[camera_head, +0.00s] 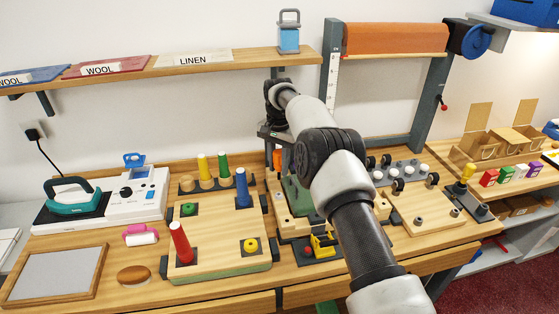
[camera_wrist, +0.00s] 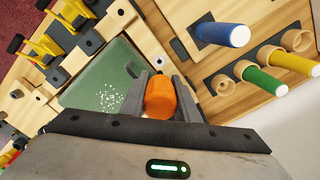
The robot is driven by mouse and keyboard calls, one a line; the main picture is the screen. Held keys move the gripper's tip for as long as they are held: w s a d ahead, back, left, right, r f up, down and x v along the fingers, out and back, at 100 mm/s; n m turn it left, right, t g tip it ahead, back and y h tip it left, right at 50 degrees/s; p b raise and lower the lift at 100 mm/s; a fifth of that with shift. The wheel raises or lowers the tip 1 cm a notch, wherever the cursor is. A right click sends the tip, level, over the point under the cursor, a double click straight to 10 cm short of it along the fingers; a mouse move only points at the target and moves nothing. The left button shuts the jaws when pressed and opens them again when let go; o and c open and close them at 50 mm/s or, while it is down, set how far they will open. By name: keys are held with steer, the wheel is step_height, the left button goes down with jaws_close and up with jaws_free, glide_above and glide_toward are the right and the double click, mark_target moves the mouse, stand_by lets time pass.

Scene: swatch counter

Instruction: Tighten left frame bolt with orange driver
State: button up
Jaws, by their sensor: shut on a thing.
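My gripper (camera_wrist: 160,98) is shut on the orange driver (camera_wrist: 160,103), with one finger on each side of its handle in the wrist view. In the head view the orange handle (camera_head: 277,158) shows below my gripper, partly hidden by my arm. The driver is over or beside a green plate (camera_wrist: 105,80) set between wooden bars. A dark notch shows at the plate's edge close to the handle. I cannot tell which is the left frame bolt, or whether the driver's tip touches anything.
A blue handle (camera_head: 242,187), a red one (camera_head: 180,243), a green one (camera_head: 223,166) and a yellow one (camera_head: 204,167) stand upright on or behind the left board. A yellow clamp (camera_head: 322,243) is at the front. A shelf (camera_head: 230,65) runs behind.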

mark_target(279, 175)
steer(key=shift+s+f+b, duration=0.2)
steer(key=shift+f+b, duration=0.2)
steer(key=shift+f, duration=0.2)
step_height(279, 175, down, 3)
steer(key=shift+r+b, duration=0.1)
steer(key=shift+b, duration=1.1)
steer(key=shift+f+b, duration=0.3)
steer(key=shift+f, duration=0.7)
steer(key=shift+f, duration=0.85)
steer(key=m, duration=0.4)
steer(key=shift+m, duration=0.4)
steer(key=m, duration=0.3)
steer(key=shift+m, duration=0.3)
steer(key=m, duration=0.6)
steer(key=shift+w+m+p, duration=0.1)
steer(key=shift+m+p, duration=0.2)
steer(key=shift+p, duration=0.05)
steer(key=o, duration=0.7)
